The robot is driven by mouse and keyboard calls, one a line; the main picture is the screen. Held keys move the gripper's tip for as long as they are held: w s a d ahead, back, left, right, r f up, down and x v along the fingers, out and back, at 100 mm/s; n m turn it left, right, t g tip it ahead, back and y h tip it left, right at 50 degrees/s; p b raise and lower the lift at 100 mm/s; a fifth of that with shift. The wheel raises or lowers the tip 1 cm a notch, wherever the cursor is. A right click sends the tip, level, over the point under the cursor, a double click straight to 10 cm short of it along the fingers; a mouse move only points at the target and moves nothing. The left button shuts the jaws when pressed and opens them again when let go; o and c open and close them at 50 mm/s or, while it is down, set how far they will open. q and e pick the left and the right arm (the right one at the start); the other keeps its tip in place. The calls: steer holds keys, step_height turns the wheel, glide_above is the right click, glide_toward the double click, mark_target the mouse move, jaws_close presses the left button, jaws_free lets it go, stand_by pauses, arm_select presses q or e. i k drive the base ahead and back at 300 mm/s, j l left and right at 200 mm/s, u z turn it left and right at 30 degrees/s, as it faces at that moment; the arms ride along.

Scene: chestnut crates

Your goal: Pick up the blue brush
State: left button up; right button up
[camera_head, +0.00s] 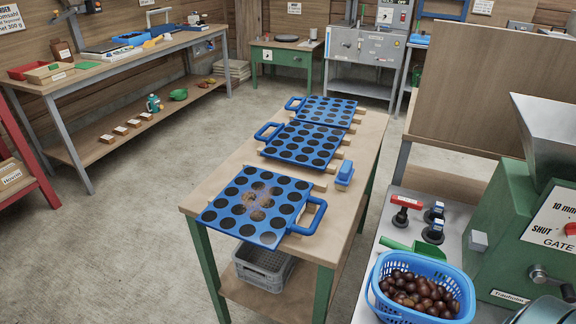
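A small blue block-shaped thing with a raised top, which looks like the blue brush (345,173), stands on the wooden table (197,208) near its right edge. It sits right of the perforated blue trays and apart from the nearest tray. Its underside is hidden. Neither of my grippers shows in the head view.
Three blue trays with round dark holes, a near one (212,217), a middle one (269,151) and a far one (303,114), lie along the table. A blue basket (388,306) of chestnuts, a green scoop (410,249) and a green machine (497,240) crowd the right. Floor is clear at left.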

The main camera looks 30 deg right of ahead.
mark_target(343, 179)
steer(key=z, duration=1.25)
